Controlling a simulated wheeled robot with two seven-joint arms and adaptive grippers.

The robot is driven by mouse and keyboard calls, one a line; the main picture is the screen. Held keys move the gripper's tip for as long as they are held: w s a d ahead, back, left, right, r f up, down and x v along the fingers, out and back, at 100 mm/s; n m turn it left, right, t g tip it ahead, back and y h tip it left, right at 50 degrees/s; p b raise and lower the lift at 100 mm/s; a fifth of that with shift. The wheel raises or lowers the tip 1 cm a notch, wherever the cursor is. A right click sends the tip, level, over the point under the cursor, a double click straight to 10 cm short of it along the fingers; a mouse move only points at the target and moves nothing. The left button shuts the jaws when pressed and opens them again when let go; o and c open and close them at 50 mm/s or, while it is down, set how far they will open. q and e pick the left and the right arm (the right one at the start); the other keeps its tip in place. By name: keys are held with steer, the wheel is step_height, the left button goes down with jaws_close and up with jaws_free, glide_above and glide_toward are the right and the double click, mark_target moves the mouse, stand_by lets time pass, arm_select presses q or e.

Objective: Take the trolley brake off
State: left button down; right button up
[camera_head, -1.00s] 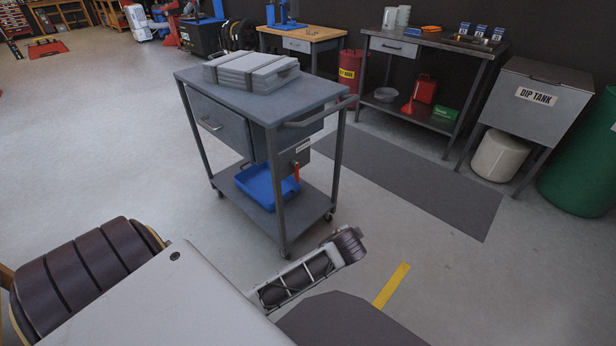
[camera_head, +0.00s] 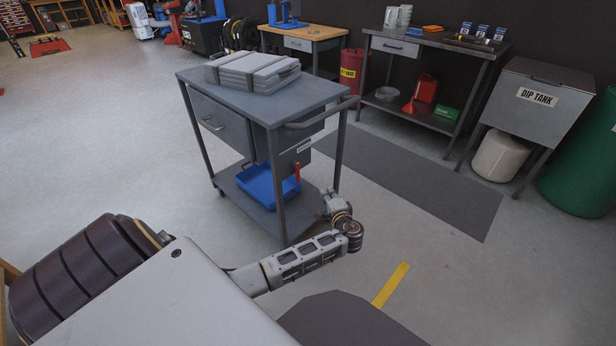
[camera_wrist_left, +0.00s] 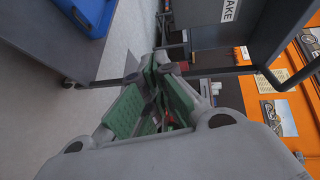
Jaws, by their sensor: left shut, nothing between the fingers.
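The grey trolley (camera_head: 262,100) stands in the middle of the head view. Its red brake lever (camera_head: 297,171) points up and down below a white label (camera_head: 303,147) on the drawer unit's side. In the left wrist view the label (camera_wrist_left: 232,9) reads "AKE", its start cut off. My left gripper (camera_head: 329,196) is shut and empty, beside the trolley's near right side, lower than the lever and to its right. In the left wrist view its closed fingers (camera_wrist_left: 157,72) point towards the trolley; a small red patch shows near their tips, and I cannot tell whether they touch the lever. My right gripper is out of view.
Grey cases (camera_head: 253,69) lie on the trolley top, and a blue tray (camera_head: 262,186) sits on its lower shelf. A push handle (camera_head: 322,116) sticks out on the right. A dark mat (camera_head: 420,185) lies behind. Open floor lies left and right of the trolley.

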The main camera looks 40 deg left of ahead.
arm_select(q)
steer(key=shift+a+r+m+t+y, duration=0.4)
steer(key=shift+a+r+t+y, duration=0.15)
steer(key=shift+a+y, duration=0.35)
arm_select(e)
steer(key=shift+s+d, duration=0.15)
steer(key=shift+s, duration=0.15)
arm_select(q)
steer(key=shift+r, duration=0.1)
